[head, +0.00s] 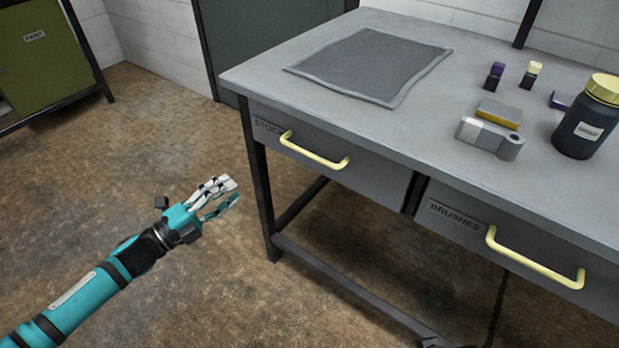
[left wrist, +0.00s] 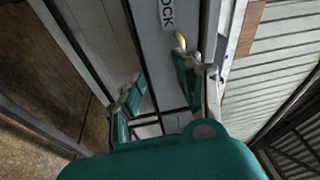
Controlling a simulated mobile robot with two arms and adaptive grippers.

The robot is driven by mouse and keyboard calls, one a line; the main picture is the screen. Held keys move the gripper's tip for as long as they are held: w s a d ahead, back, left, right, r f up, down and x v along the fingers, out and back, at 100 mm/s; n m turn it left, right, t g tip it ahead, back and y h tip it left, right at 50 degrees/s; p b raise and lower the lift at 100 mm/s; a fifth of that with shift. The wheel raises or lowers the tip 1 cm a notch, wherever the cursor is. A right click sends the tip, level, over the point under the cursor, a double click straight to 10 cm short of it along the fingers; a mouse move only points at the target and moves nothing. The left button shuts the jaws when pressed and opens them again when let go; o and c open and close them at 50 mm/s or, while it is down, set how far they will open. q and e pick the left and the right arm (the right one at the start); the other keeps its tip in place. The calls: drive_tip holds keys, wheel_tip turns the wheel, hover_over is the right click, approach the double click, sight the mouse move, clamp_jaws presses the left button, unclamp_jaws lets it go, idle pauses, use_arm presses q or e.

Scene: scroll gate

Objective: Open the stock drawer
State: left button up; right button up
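The stock drawer (head: 345,172) is a grey front under the left part of the workbench top, shut flush, with the word STOCK at its left end. It has a pale yellow bar handle (head: 313,152). My left gripper (head: 224,196) is in front and to the left of the drawer in the head view, with its fingers apart and nothing between them. In the left wrist view, the open fingers (left wrist: 158,88) point toward the drawer front (left wrist: 158,35), and a bit of the yellow handle (left wrist: 180,41) shows by the right finger. My right gripper is not seen.
The brushes drawer (head: 455,217) with its own yellow handle (head: 535,262) is on the right. On the bench top (head: 440,120) are a grey mat (head: 370,65), a dark jar (head: 585,125), a grey block-like tool (head: 490,137) and small bottles. A green cabinet (head: 45,60) stands back left.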

use_arm(q)
drive_tip(key=s+d+r+m+g+h+b, duration=0.1)
drive_tip(key=s+d+r+m+g+h, duration=0.2)
drive_tip(key=m, duration=0.1)
approach(310, 153)
drive_tip(key=x, duration=1)
drive_tip(key=shift+w+f, duration=0.1)
drive_tip(key=shift+f, duration=0.2)
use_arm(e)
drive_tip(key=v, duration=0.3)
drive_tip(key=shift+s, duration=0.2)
use_arm(q)
clamp_jaws()
